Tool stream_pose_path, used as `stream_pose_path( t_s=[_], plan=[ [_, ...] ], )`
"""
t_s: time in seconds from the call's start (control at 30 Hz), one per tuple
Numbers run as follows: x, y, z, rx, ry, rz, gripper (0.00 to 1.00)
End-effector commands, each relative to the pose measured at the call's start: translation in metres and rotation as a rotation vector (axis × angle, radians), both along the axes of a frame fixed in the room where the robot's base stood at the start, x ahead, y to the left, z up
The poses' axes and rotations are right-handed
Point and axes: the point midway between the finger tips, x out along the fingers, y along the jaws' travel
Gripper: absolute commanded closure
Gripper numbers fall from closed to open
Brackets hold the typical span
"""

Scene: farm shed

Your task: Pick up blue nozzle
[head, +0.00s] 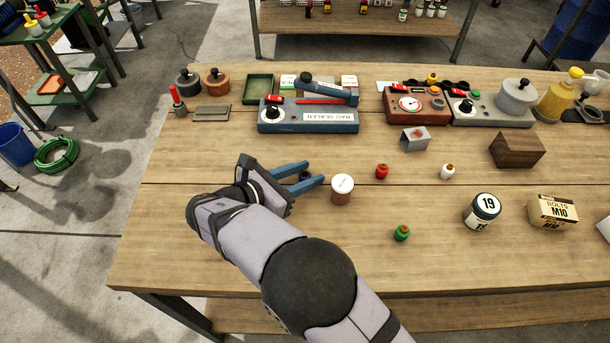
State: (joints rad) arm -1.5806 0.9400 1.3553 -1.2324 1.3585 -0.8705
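My gripper (314,173), with two blue fingers, is low over the left-middle of the wooden workbench (230,270). Its fingers are spread and point right. A small dark blue piece, which looks like the blue nozzle (305,175), stands between them near the tips, partly hidden by the nearer finger. A gap seems to show around it, so the gripper looks open; contact with either finger is hard to tell. Similar small pieces stand to the right: a red one (382,172), a white one (447,172) and a green one (402,233).
A metal block (415,139), wooden block (517,150), round "19" container (482,211) and bolts box (553,212) are to the right. The front-left bench is clear.

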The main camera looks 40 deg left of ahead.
Motion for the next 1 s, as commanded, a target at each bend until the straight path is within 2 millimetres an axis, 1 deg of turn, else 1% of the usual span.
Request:
stream_pose_path(
  t_s=[0.03,0.07,0.1,0.13,0.43,0.57,0.67,1.0],
  plan=[
    [0.000,0.000,0.000,0.000,0.000,0.000,0.80],
    [0.000,0.000,0.000,0.000,0.000,0.000,0.87],
    [0.000,0.000,0.000,0.000,0.000,0.000,0.97],
    [0.000,0.000,0.000,0.000,0.000,0.000,1.00],
    [0.000,0.000,0.002,0.001,0.000,0.000,1.00],
    [0.000,0.001,0.010,0.003,0.000,0.000,1.00],
    [0.000,0.001,0.022,0.005,0.000,0.000,1.00],
    [0.000,0.000,0.077,0.004,0.000,-0.001,1.00]
  ],
)
